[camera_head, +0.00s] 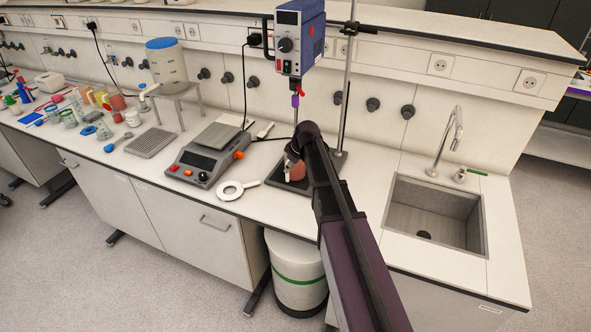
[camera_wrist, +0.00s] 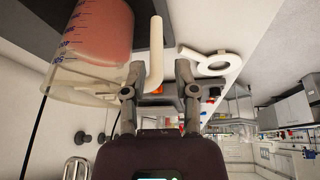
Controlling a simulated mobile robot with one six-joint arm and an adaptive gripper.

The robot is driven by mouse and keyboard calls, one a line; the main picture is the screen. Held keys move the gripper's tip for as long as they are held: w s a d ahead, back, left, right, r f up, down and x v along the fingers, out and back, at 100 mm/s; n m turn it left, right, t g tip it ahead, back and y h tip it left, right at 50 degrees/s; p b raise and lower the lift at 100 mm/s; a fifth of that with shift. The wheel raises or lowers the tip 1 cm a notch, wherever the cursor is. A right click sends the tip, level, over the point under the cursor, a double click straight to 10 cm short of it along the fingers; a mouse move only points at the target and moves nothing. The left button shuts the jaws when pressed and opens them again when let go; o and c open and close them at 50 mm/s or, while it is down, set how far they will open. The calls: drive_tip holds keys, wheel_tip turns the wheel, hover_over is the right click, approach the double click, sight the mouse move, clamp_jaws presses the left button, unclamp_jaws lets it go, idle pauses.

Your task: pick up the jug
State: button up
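The jug (camera_wrist: 92,45) is clear, with blue graduation marks and red liquid inside, and fills the upper left of the upside-down wrist view. Its pale handle (camera_wrist: 156,50) lies between the two fingers of my gripper (camera_wrist: 159,72), with a visible gap on the right side. The gripper looks open around the handle. In the head view the jug (camera_head: 296,169) stands on the dark stirrer base under the overhead stirrer, partly hidden by my arm. My fingertips are hidden there.
The blue overhead stirrer (camera_head: 299,38) and its metal stand rod (camera_head: 347,90) rise close to my arm. A balance (camera_head: 207,157) and a white ring (camera_head: 231,190) lie to the left. A sink (camera_head: 433,216) is to the right.

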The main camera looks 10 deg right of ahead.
idle(0.3)
drive_tip(key=shift+b+x, duration=2.4)
drive_tip(key=shift+x, duration=0.2)
drive_tip(key=shift+d, duration=0.1)
clamp_jaws()
